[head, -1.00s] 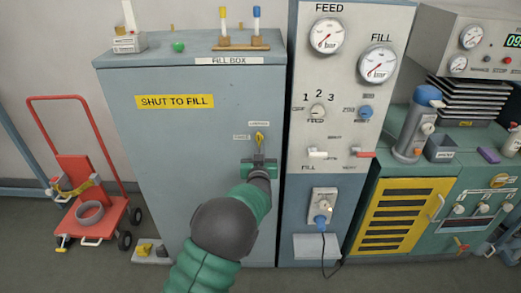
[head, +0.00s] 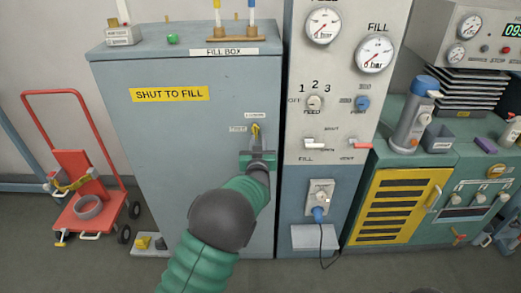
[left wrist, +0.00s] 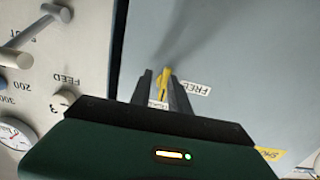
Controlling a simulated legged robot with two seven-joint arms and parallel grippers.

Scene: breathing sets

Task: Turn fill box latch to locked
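The fill box latch is a small yellow lever (head: 255,130) on the front of the grey-blue fill box (head: 190,130). In the head view a LOCKED label (head: 255,115) is above it and a FREE label (head: 237,129) is to its left. My left gripper (head: 258,155) is at the latch, just below it in the head view. In the left wrist view its two dark fingers (left wrist: 162,92) stand apart on either side of the yellow lever (left wrist: 163,80). I see no firm grip on it. The fingers partly hide the lever's lower part. My right gripper is not in view.
A gauge panel (head: 335,100) with switches stands right of the fill box. A red hand cart (head: 85,205) stands on the floor at left. A yellow louvred door (head: 393,205) is at right. Two capped tubes stand in a wooden rack (head: 236,40) on the box.

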